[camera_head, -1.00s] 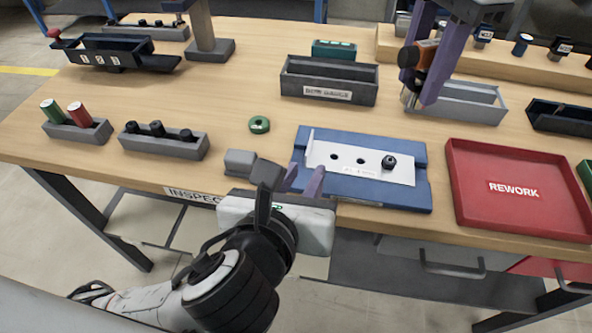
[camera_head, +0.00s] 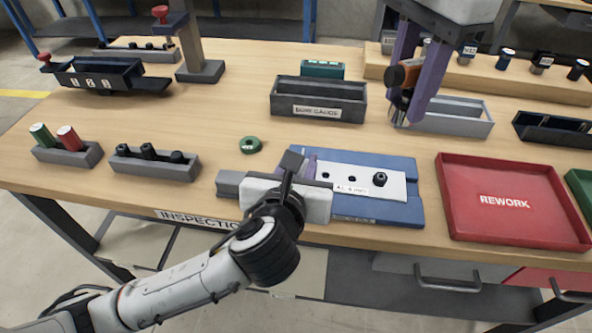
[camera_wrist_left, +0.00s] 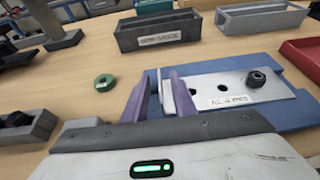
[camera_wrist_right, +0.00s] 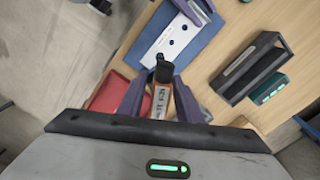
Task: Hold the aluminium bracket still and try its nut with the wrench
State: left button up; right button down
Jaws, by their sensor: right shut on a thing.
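The aluminium bracket (camera_head: 338,172) is a pale labelled plate lying on a blue fixture (camera_head: 404,212), with an upright flange at its left end and a dark nut (camera_head: 380,179) near its right end. It also shows in the left wrist view (camera_wrist_left: 215,82), with the nut (camera_wrist_left: 257,77). My left gripper (camera_wrist_left: 160,95) has its fingers apart on either side of the flange, with a visible gap. My right gripper (camera_head: 410,108) is shut on the wrench (camera_head: 411,73), which has an orange body and dark head. It is held above the table, behind and apart from the nut; the wrench shows in the right wrist view (camera_wrist_right: 161,98).
A red rework tray (camera_head: 462,228) is right of the fixture. A dark bin (camera_head: 290,106) and a grey bin (camera_head: 478,128) stand behind. A green ring (camera_head: 250,145) and a grey block with dark parts (camera_head: 140,168) are to the left. Bare table lies between them.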

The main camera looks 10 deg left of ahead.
pick_arm(q)
jog(key=shift+w+f, duration=0.15)
jog(key=shift+w, duration=0.2)
grip_shut()
dwell(1.6)
